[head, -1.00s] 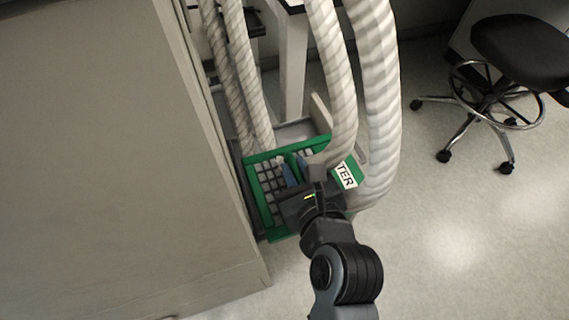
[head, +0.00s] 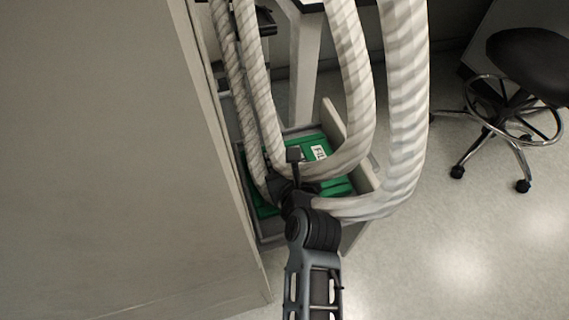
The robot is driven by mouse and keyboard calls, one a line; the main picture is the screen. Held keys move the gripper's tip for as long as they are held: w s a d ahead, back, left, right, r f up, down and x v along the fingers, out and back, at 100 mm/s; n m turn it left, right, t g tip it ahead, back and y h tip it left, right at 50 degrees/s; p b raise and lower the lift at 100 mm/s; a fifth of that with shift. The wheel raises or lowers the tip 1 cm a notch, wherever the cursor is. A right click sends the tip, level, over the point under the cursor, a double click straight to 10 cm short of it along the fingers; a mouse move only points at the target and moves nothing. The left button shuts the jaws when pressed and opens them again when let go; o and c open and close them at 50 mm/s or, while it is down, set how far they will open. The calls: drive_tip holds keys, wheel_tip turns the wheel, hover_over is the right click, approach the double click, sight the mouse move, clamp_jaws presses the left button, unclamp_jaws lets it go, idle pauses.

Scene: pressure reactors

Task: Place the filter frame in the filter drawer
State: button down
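The green filter frame (head: 338,187) lies within the walls of the grey filter drawer (head: 335,117). A white label with dark letters shows on it. I cannot tell whether it lies fully flat on the drawer floor. My gripper (head: 293,160) is over the middle of the frame, between the hoses. Its dark fingers are small and partly hidden, so I cannot tell whether they are open, shut or touching the frame. The hoses and my arm cover parts of the frame and the drawer's front.
Several thick white ribbed hoses (head: 405,100) hang over the drawer and crowd my gripper. A large beige cabinet panel (head: 100,160) stands close at the left. A black stool (head: 525,60) stands at the right. The floor (head: 450,250) at the lower right is clear.

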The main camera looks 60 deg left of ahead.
drive_tip(key=shift+f, duration=0.1)
drive_tip(key=c, duration=1)
unclamp_jaws()
drive_tip(key=p+v, duration=0.3)
drive_tip(key=v, duration=0.9)
